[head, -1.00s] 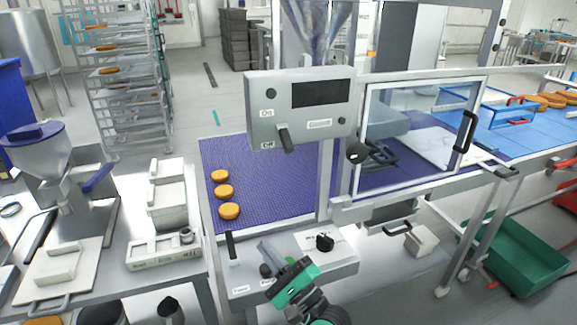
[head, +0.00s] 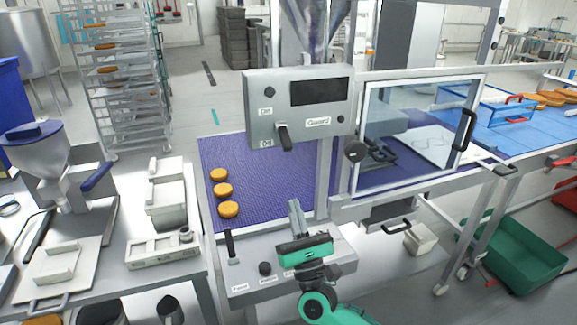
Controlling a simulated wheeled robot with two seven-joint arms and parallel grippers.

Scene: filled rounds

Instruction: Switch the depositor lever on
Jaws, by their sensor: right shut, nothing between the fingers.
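A grey control box (head: 255,128) hangs over the belt, with a dark screen and a small "Guard" label. Its black lever (head: 284,137) points down, beside the lower label that reads "Off"; another label is above it. My right gripper (head: 295,207) is shut and empty, pointing up below the box and apart from the lever. It stands in front of the lower panel (head: 250,285) and hides part of it. That panel carries an upright black handle (head: 230,247) and a black knob (head: 265,268). My left gripper is not in view.
Several orange rounds (head: 223,190) lie on the purple belt (head: 270,165). A clear guard door (head: 415,130) with a black handle stands right of the box. A left bench holds a hopper machine (head: 45,160) and scales (head: 163,250). A green crate (head: 515,250) is at right.

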